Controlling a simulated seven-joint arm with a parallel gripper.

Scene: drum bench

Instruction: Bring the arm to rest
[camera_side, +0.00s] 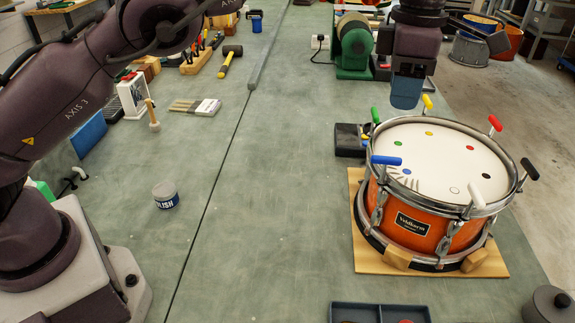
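My gripper (406,98) hangs at the upper right, pointing down above the far left side of the drum (447,235). A blue block-like part shows at its lower end. I cannot tell whether that part is its fingers or something held, nor whether the fingers are open or shut. The gripper looks apart from the drum. The drum has an orange shell, metal rims and a white head (440,150) with several coloured dots. Coloured handles stand around its rim, among them a blue one (385,160), a red one (495,122) and a black one (530,168).
The drum sits on a wooden board (366,250). A green bench grinder (354,45) stands behind. A polish tin (165,195), brush (195,106) and hammer (230,60) lie left. The bench middle is clear.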

